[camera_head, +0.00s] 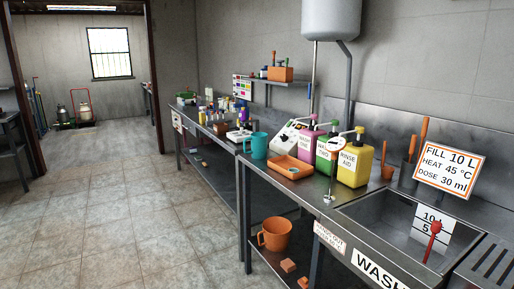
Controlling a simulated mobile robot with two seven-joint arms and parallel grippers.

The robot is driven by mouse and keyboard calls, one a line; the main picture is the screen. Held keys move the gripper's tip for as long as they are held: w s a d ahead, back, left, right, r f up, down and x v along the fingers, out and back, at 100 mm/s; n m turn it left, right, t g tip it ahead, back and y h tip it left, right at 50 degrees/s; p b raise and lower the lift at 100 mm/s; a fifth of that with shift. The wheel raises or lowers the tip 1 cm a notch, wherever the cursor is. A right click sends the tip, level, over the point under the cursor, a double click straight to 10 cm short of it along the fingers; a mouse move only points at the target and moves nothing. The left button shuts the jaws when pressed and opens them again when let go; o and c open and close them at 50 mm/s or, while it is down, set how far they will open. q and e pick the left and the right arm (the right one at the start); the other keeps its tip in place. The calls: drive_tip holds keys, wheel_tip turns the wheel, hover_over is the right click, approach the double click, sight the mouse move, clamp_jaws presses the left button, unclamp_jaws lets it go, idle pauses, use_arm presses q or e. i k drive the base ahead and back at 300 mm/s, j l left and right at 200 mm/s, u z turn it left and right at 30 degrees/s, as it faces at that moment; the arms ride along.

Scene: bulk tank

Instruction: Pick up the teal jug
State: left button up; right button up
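The teal jug (259,145) stands upright on the steel counter, left of the orange tray and close to the front edge. Its handle points left, toward the open floor. Nothing is touching it that I can make out. Neither of my grippers shows in the head view.
An orange tray (291,168), a white device (290,136) and pink, green and yellow (355,164) pump bottles stand right of the jug. A sink (405,228) is at the right. An orange jug (274,234) sits on the lower shelf. The floor at left (130,220) is clear.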

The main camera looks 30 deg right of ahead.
sight(259, 140)
drive_tip(key=i+l+z, duration=0.2)
drive_tip(key=i, duration=0.45)
drive_tip(key=i+l+z, duration=0.2)
drive_tip(key=i, duration=0.5)
